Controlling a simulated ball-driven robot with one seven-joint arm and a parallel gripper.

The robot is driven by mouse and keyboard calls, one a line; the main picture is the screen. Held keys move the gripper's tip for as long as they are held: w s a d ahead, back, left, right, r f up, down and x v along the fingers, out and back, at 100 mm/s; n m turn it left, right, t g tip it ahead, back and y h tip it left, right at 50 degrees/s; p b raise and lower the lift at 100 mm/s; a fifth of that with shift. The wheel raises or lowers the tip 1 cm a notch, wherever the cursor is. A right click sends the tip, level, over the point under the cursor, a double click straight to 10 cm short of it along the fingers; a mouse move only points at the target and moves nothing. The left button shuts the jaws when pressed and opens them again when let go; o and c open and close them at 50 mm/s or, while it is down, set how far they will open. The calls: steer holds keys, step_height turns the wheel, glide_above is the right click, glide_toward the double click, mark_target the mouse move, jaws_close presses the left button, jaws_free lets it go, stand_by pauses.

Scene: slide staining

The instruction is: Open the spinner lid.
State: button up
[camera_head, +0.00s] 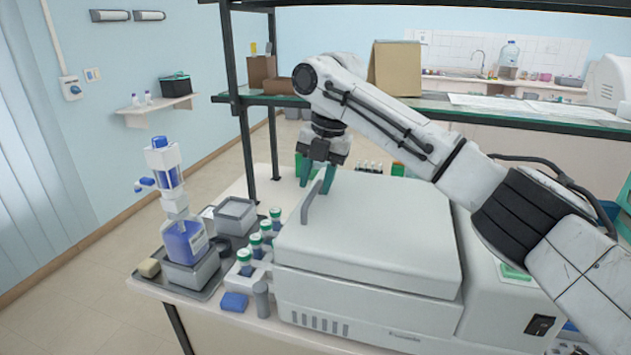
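The spinner is the large off-white box-shaped machine (370,320) at the front of the bench, and its broad lid (385,225) lies down over the body. A grey bar handle (311,204) stands up along the lid's left edge. My gripper (317,180) points down at the far end of this handle, with its two teal fingers spread apart. The fingers are close to the handle's far end. Whether they touch it or straddle it I cannot tell. The lower fingertips are partly hidden behind the handle and the lid's edge.
Left of the spinner are several green-capped bottles (245,262), a blue block (234,302), a grey cylinder (262,300) and a tray (150,279) with a blue-liquid dispenser (187,243). A dark shelf post (241,130) stands behind. Small bottles (370,167) stand beyond the lid.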

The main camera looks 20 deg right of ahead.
steer(key=shift+a+f, duration=0.15)
steer(key=shift+f, duration=0.5)
steer(key=shift+c, duration=0.4)
jaws_close()
